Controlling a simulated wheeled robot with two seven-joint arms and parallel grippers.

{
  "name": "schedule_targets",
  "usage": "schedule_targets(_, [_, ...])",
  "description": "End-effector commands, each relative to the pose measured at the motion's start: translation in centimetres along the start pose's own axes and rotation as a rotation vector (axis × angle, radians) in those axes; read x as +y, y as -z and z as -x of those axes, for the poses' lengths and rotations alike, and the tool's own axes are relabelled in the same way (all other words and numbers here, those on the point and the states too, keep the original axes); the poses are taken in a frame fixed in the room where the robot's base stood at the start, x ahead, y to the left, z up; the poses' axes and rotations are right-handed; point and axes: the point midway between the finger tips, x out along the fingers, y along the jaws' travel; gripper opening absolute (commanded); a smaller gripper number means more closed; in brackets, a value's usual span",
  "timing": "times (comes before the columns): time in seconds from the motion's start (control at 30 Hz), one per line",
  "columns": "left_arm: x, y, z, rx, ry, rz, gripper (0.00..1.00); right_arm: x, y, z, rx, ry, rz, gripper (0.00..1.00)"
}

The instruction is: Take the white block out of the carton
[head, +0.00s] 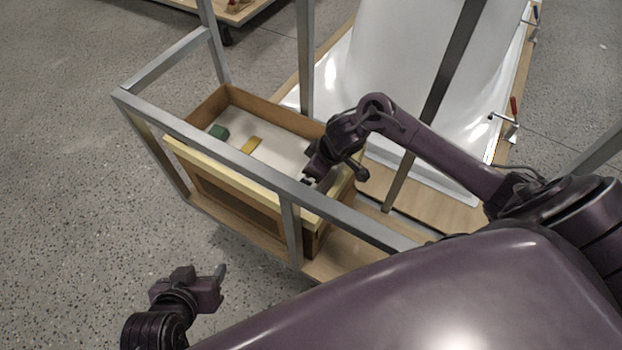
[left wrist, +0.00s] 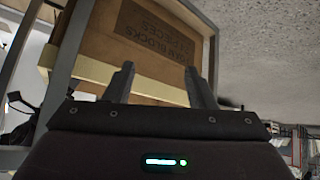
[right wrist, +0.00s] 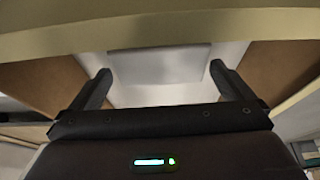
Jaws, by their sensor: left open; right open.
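The open carton (head: 208,113) stands on a wooden shelf inside a grey metal frame. A green block (head: 218,132) and a yellow block (head: 251,145) lie on its pale floor. My right gripper (head: 309,181) is open and reaches down into the carton's right end. In the right wrist view, a pale block (right wrist: 160,62), apparently the white one, lies on the white floor beyond and between the open fingers, not visibly touched. In the head view I cannot make it out. My left gripper (head: 204,275) is open and empty outside the frame, low at the left.
A grey metal rail (head: 205,145) runs across the carton's near side, with posts beside it. A pale strip (right wrist: 160,28) crosses the top of the right wrist view. A large white shell (head: 400,60) stands behind. Bare floor is at the left.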

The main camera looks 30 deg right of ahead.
Motion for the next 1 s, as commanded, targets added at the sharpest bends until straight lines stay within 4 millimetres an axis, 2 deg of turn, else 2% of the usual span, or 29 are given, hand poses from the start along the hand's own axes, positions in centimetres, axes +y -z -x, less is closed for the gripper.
schedule_targets(0.3, [-0.5,6.9,0.8,0.309,0.012,-0.012,0.50,-0.1,-0.1,-1.8,0.001,0.001,-0.001,1.00])
schedule_targets(0.5, [-0.7,10.4,1.9,0.467,0.018,-0.019,0.50,-0.1,-0.1,-2.5,0.000,0.000,0.000,1.00])
schedule_targets(0.63, [-0.8,11.4,2.5,0.518,0.019,-0.021,0.50,-0.1,-0.1,-2.7,0.000,0.000,0.000,1.00])
schedule_targets(0.9, [-0.8,11.7,2.6,0.527,0.020,-0.022,0.50,-0.1,-0.1,-2.7,0.000,0.000,0.000,1.00])
schedule_targets(1.0, [-0.8,11.6,2.6,0.527,0.020,-0.022,0.50,-0.1,-0.1,-2.7,0.000,0.000,0.000,0.87])
